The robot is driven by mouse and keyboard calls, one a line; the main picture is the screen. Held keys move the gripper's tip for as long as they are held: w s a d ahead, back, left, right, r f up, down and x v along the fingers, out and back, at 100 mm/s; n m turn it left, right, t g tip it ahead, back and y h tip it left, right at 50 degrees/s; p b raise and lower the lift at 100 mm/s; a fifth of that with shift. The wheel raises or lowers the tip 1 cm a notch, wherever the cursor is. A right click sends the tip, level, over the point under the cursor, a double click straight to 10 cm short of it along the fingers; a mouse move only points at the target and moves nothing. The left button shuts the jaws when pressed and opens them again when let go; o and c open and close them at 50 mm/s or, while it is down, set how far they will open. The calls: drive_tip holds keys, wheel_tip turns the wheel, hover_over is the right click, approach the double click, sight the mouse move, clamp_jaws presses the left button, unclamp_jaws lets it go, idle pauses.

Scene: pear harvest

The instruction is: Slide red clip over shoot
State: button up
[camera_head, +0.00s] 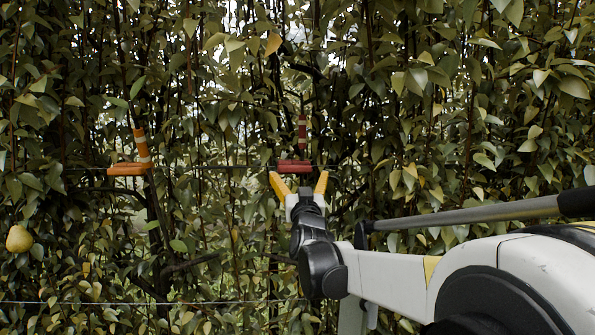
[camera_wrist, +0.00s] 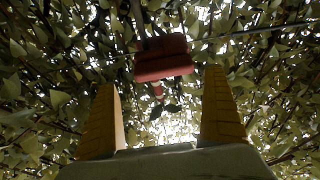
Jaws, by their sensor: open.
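The red clip (camera_head: 293,166) sits on the wire in the middle of the head view, at the foot of a shoot with red bands (camera_head: 302,130). In the wrist view the red clip (camera_wrist: 163,66) is above centre, beyond the fingertips. A small reddish banded piece shows just below it there. I cannot tell whether the clip is around the shoot or beside it. My gripper (camera_head: 298,184) is open and empty, just below the clip and apart from it. Its two yellow fingers (camera_wrist: 160,85) stand wide apart in the wrist view.
A yellow pear (camera_head: 19,239) hangs at the far left. Dense leaves and branches surround the gripper. A lower wire (camera_head: 120,302) crosses the foliage.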

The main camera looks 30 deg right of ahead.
drive_tip(key=v, duration=0.7)
drive_tip(key=shift+f, duration=0.1)
drive_tip(key=s+a+f+n+g+y+b, duration=0.1)
drive_tip(key=s+a+f+g+y+b, duration=0.15)
drive_tip(key=a+f+b, duration=0.65)
drive_tip(key=s+a+f+n+g+y+b, duration=0.1)
drive_tip(key=s+f+n+y+b, duration=0.3)
drive_tip(key=f, duration=1)
drive_tip(key=s+a+f+m+g+y+b, duration=0.15)
drive_tip(key=a+f+b, duration=0.45)
drive_tip(key=f, duration=0.6)
drive_tip(key=s+a+f+g+b, duration=0.1)
drive_tip(key=s+f+b, duration=0.5)
drive_tip(key=f, duration=0.6)
drive_tip(key=s+a+f+n+g+b, duration=0.1)
drive_tip(key=s+f+g+b, duration=0.3)
drive_tip(key=f, duration=0.7)
drive_tip(key=s+a+f+g+y+b, duration=0.1)
drive_tip(key=s+a+f+g+b, duration=0.1)
drive_tip(key=s+f+b, duration=0.6)
wheel_tip(320, 180, down, 5)
drive_tip(key=s+g, duration=0.1)
drive_tip(key=s, duration=0.1)
drive_tip(key=shift+s+a+r+b, duration=0.2)
drive_tip(key=shift+s+a+b, duration=0.1)
drive_tip(key=shift+s, duration=0.1)
